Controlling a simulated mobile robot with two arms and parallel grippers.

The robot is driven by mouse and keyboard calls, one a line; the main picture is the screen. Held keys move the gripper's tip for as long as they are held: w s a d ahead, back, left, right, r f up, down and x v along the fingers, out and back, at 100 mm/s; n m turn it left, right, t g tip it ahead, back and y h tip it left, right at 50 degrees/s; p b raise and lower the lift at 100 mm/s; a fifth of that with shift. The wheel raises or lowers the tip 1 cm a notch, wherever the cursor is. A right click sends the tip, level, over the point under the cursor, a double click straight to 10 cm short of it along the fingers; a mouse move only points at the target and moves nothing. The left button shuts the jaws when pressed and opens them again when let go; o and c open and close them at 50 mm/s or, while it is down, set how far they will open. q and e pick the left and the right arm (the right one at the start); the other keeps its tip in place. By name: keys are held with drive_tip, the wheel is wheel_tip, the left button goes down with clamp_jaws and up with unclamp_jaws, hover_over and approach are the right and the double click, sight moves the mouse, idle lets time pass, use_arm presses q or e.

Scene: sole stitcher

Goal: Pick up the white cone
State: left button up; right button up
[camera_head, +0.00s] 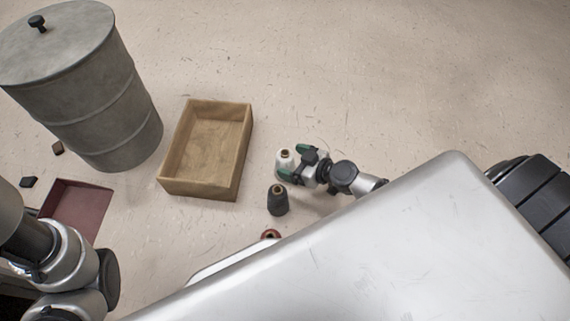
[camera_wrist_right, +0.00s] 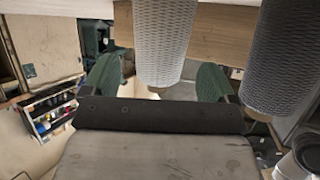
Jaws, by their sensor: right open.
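The white cone (camera_head: 284,161) stands upright on the floor, right of the wooden box. My right gripper (camera_head: 293,162) is open around it, with one green-padded finger on either side. In the right wrist view the white cone (camera_wrist_right: 162,42) is between the two green fingers of my right gripper (camera_wrist_right: 160,82), with visible gaps on both sides. The dark cone (camera_head: 278,200) stands just in front of the white one and also shows at the right of the wrist view (camera_wrist_right: 283,60). My left arm shows at the left, but its gripper is not visible.
A wooden box (camera_head: 243,151) stands left of the cones. A grey lidded drum (camera_head: 110,105) is at the back left, with a dark red tray (camera_head: 76,207) below it. A reddish cone (camera_head: 271,234) is partly hidden nearer me. The floor behind the cones is clear.

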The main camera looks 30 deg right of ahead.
sight(293, 162)
drive_tip(key=shift+x, duration=1.55)
drive_tip(key=c, duration=1.1)
